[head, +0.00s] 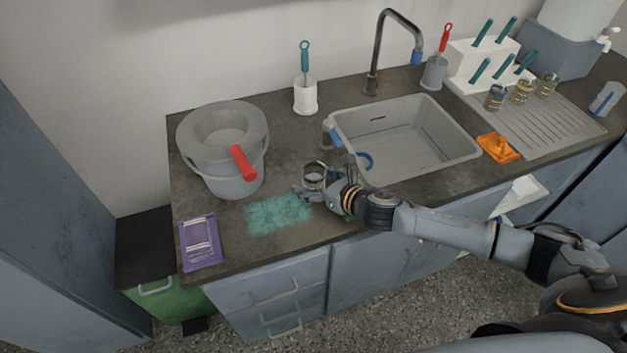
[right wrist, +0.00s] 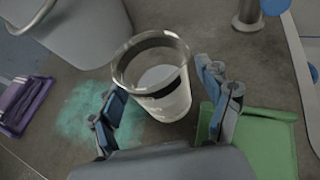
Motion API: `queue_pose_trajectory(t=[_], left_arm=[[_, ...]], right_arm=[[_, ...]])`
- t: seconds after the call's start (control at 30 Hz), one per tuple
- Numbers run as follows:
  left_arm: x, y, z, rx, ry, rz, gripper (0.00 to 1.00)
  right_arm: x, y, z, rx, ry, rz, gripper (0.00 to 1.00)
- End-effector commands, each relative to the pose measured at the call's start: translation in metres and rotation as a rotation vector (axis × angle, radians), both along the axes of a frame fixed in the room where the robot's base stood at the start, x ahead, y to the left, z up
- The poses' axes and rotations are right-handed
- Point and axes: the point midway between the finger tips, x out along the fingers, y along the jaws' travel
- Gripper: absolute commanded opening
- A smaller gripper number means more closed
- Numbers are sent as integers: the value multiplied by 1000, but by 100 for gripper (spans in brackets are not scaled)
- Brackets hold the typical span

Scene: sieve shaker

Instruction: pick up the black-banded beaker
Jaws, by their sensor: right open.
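The black-banded beaker (head: 314,172) stands upright on the dark worktop (head: 283,238), left of the sink. In the right wrist view the clear beaker (right wrist: 163,103) shows a black band below its rim and a whitish lower part. My right gripper (head: 321,192) is open, with its fingers on either side of the beaker. In the right wrist view the fingers of my right gripper (right wrist: 160,88) flank the beaker; I cannot tell whether they touch it. My left gripper is not in view.
A grey bucket (head: 232,184) with a red handle stands left of the beaker. A teal powdery patch (head: 278,213) and a purple packet (head: 200,243) lie on the worktop. The sink (head: 440,133) is at right. A green flat item (right wrist: 262,145) lies beside the right finger.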

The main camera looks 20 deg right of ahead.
Motion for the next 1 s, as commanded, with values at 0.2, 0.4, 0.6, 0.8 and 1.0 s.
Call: queue_pose_trajectory(t=[0.2, 0.4, 0.6, 0.8, 1.0], left_arm=[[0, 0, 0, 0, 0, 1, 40], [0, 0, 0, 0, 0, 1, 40], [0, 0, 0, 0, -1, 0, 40], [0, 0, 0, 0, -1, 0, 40], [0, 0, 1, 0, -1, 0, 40]], right_arm=[[0, 0, -1, -1, 1, -1, 76], [0, 0, -1, -1, 1, -1, 35], [0, 0, 0, 0, 0, -1, 12], [0, -1, 0, -1, -1, -1, 12], [1, -1, 6, -2, -1, -1, 12]])
